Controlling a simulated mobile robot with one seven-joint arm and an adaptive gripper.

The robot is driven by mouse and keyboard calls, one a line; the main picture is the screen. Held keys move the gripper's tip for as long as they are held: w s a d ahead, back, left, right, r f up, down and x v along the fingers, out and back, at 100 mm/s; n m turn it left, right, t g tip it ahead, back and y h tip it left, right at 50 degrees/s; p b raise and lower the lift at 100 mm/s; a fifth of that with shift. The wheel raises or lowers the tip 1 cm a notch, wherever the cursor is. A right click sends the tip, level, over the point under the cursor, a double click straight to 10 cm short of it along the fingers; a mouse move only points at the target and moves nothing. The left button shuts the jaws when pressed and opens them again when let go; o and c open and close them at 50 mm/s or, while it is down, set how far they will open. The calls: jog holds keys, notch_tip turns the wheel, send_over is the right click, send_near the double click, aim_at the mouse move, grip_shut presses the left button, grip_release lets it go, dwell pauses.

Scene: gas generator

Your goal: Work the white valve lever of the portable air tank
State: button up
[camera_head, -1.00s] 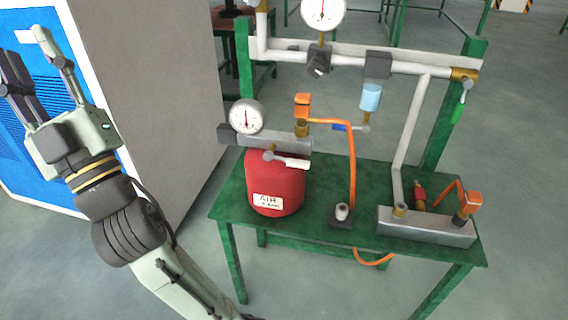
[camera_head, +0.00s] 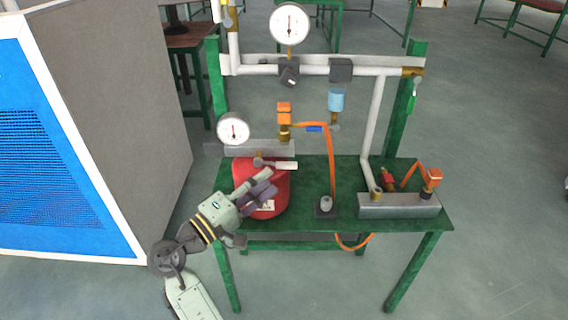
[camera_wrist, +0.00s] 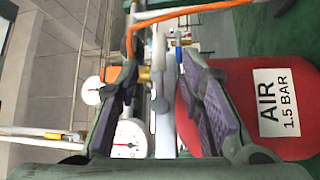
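The red air tank (camera_head: 283,200) stands at the left of the green table, its label partly hidden by my gripper. Its white valve lever (camera_head: 287,165) points right from a round grey hub, just below the grey manifold bar (camera_head: 270,148). My gripper (camera_head: 268,181) is in front of the tank, just below the lever. In the wrist view my gripper (camera_wrist: 160,66) is open, its two dark-padded fingers apart. The lever (camera_wrist: 160,85) appears in the gap between them, beyond the fingers; contact is not visible. The tank (camera_wrist: 240,90) fills the right side.
A pressure gauge (camera_head: 233,129) sits left of the manifold. An orange-handled valve (camera_head: 284,112) and orange hose (camera_head: 331,160) are to the right. A pipe rack with a larger gauge (camera_head: 290,24) stands behind. A blue-and-grey cabinet (camera_head: 120,110) is at left.

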aim_at(282, 168)
jog(key=p+x, duration=0.1)
jog(key=x, duration=0.6)
jog(key=shift+w+d+r, duration=0.1)
jog(key=shift+w+d, duration=0.05)
jog(key=shift+w, duration=0.1)
jog(key=shift+c, duration=0.2)
grip_shut()
dwell(0.4)
